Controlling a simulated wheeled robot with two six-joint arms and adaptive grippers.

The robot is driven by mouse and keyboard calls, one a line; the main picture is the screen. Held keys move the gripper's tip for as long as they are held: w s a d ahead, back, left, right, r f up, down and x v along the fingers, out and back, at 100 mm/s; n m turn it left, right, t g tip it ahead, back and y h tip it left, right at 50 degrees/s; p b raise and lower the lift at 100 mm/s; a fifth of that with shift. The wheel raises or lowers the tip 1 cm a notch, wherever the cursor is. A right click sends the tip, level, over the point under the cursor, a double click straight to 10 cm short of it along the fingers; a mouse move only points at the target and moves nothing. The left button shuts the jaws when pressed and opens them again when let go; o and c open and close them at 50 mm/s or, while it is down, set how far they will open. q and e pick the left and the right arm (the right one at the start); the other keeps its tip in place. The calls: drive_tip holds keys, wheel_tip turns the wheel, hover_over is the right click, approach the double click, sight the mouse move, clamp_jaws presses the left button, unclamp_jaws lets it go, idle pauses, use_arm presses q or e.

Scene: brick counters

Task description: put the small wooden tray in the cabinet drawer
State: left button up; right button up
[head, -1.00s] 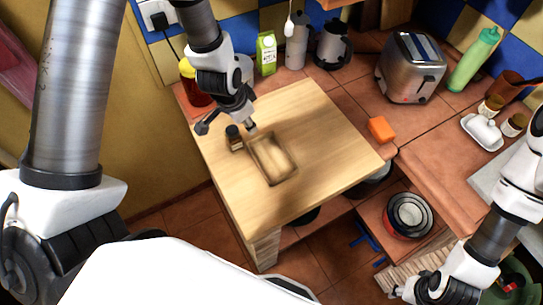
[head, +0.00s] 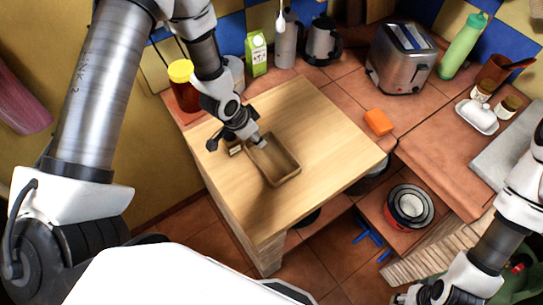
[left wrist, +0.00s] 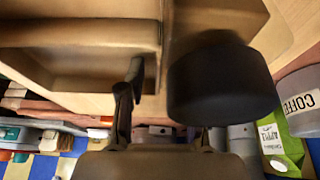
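The small wooden tray (head: 288,179) lies flat on the light wooden counter top, and part of it fills the upper left of the left wrist view (left wrist: 80,38). My left gripper (head: 237,143) is open and low over the tray's far left side, with one finger near its rim. In the left wrist view, that finger (left wrist: 125,100) is close to the tray's wall; I cannot tell whether it touches. The other finger is mostly hidden behind a dark-capped jar (left wrist: 222,80). My right gripper (head: 408,297) is at the bottom edge, partly cut off. I cannot make out the cabinet drawer.
The dark-capped jar stands close to the tray's left. A red jar with yellow lid (head: 184,88), green carton (head: 257,55) and toaster (head: 401,57) stand behind. An orange sponge (head: 378,122) lies right. The wooden top's front is clear.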

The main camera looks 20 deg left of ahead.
use_arm(q)
drive_tip(key=shift+d, duration=0.1)
drive_tip(key=shift+c, duration=1.4)
clamp_jaws()
